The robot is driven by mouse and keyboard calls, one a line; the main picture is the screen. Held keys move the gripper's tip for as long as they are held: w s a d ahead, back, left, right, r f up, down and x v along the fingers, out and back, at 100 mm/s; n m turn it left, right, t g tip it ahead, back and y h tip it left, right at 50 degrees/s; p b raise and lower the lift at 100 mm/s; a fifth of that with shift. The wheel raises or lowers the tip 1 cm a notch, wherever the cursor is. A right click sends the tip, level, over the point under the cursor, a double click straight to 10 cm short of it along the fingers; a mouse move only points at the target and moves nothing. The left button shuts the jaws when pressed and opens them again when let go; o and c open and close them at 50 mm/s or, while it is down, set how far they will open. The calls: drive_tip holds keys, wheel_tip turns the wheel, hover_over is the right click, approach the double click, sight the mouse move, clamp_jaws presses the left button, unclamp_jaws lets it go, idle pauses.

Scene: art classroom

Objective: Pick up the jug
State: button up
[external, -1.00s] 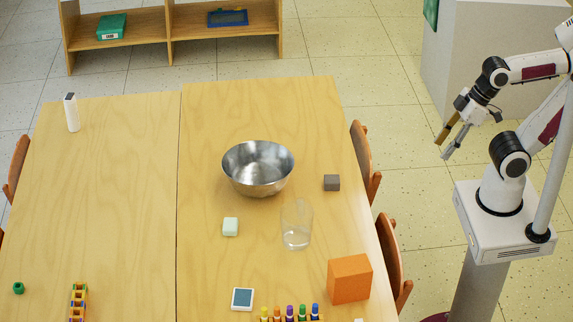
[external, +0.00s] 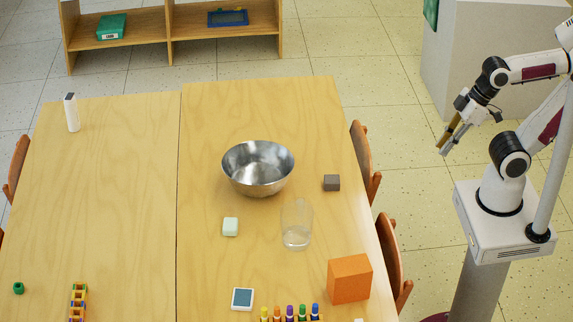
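A clear, see-through glass vessel (external: 297,238) stands upright on the right-hand table; it is the only jug-like thing in view, and I cannot make out a handle or spout. My gripper (external: 444,147) hangs in the air off the table's right side, up and to the right of the vessel and well apart from it. Its two fingers point down and to the left and look close together, one brownish gold and one grey. Nothing shows between them, but I cannot tell whether they meet.
A steel bowl (external: 258,181) stands behind the vessel, a grey block (external: 332,183) behind right, a pale green block (external: 230,227) to its left. An orange box (external: 350,279) and several coloured bottles (external: 290,314) are in front. Chairs (external: 393,262) line the right edge. The left table (external: 110,195) is mostly clear.

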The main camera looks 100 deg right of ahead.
drive_tip(key=shift+w, duration=0.1)
drive_tip(key=w+d+f+t, duration=0.1)
drive_tip(key=w+d+f, duration=0.15)
drive_tip(key=w, duration=0.55)
drive_tip(key=w+d+f+m+t+h, duration=0.1)
drive_tip(key=w+f+t, duration=0.15)
drive_tip(key=w, duration=0.55)
drive_tip(key=w+d+f, duration=0.1)
drive_tip(key=w+f, duration=0.3)
drive_tip(key=w, duration=0.5)
drive_tip(key=w+d+f+t, duration=0.2)
drive_tip(key=w+d+f, duration=0.1)
drive_tip(key=f, duration=0.5)
drive_tip(key=w+d+f+m+t+h, duration=0.1)
drive_tip(key=w+d+f+t, duration=0.1)
drive_tip(key=f, duration=0.6)
drive_tip(key=shift+w+d+f, duration=0.3)
drive_tip(key=shift+w+d, duration=0.25)
drive_tip(key=shift+w, duration=0.7)
drive_tip(key=shift+x, duration=1.3)
drive_tip(key=shift+w+f, duration=0.1)
